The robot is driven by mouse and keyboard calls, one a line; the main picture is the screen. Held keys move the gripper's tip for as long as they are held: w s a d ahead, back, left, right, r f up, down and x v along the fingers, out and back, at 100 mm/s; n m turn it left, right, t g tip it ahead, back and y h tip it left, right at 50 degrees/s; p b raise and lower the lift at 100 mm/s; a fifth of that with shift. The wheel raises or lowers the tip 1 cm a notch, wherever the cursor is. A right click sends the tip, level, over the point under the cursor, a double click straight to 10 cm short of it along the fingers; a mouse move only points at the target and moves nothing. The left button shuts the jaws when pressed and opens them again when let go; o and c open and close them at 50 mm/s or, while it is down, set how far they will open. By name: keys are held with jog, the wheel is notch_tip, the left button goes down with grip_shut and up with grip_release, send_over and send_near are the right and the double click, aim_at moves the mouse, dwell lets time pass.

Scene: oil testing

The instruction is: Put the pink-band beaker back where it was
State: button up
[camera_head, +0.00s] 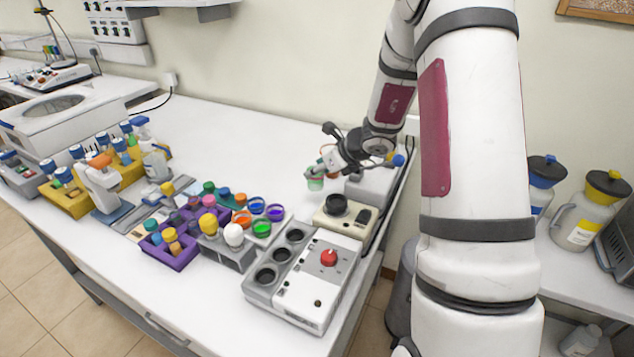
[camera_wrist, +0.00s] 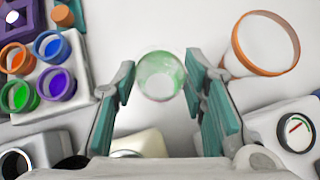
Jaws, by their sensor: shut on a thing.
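My gripper (camera_head: 319,172) is shut on a small clear beaker with green in it (camera_head: 315,183), over the far right part of the white table. In the wrist view the beaker (camera_wrist: 160,77) stands between the teal finger pads of my gripper (camera_wrist: 161,85), and I look down into its open mouth. I cannot clearly make out a pink band on it. I cannot tell whether its base touches the table. A larger white beaker with an orange rim (camera_wrist: 263,48) stands just right of the gripper in the wrist view; my gripper partly hides it in the head view.
A beige device with a black round top (camera_head: 341,212) stands close to the gripper. In front are a three-hole heater with a red knob (camera_head: 318,285), a rack with coloured rings (camera_head: 244,220) and a purple rack (camera_head: 180,263). The table behind is clear.

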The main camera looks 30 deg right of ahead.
aim_at(322, 179)
jog(key=shift+f, duration=1.85)
jog(key=shift+f+b, duration=0.2)
jog(key=shift+b, duration=0.25)
jog(key=o, duration=1.2)
jog(key=shift+r, duration=0.1)
